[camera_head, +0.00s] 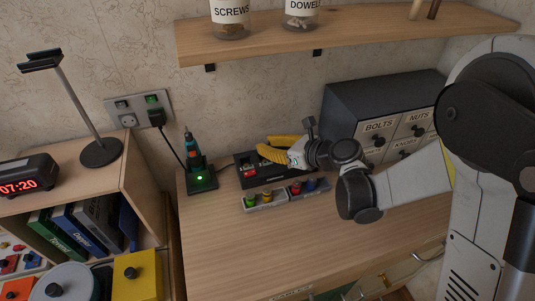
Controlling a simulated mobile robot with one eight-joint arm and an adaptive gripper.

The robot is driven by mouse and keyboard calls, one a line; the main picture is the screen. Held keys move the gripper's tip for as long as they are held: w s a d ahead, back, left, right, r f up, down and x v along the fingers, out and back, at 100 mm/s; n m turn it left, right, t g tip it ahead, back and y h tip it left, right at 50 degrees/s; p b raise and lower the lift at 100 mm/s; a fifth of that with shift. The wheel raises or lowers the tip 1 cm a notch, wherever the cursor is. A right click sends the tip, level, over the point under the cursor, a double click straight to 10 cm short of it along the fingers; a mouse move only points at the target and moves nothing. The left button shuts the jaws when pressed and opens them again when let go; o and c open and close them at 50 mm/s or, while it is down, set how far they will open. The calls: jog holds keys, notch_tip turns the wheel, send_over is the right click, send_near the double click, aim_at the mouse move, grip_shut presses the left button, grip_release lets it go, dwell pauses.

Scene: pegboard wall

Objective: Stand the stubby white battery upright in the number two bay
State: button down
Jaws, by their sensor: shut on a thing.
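My gripper (269,152), with yellow fingers, is at the black bay unit (245,184) at the back of the wooden bench. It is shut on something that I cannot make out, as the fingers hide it. A red piece shows at the left of the black unit, just below the fingers. I cannot pick out the stubby white battery or read any bay number at this size.
Two small grey trays (266,207) with coloured pieces lie in front of the unit. A drill on a charger (202,181) stands at left, a dark drawer cabinet (345,106) at right. A shelf (375,31) hangs above. The bench front is clear.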

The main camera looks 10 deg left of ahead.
jog(key=shift+f+b, duration=0.45)
jog(key=shift+f, duration=0.85)
jog(key=shift+f+b, duration=0.3)
jog(key=shift+f, duration=0.05)
jog(key=c, duration=1.4)
grip_release()
jog(key=shift+o, duration=0.2)
jog(key=shift+r, duration=0.1)
jog(key=shift+r+p, duration=0.25)
jog(key=shift+p, duration=0.1)
jog(key=p+v, duration=0.3)
jog(key=v, duration=0.9)
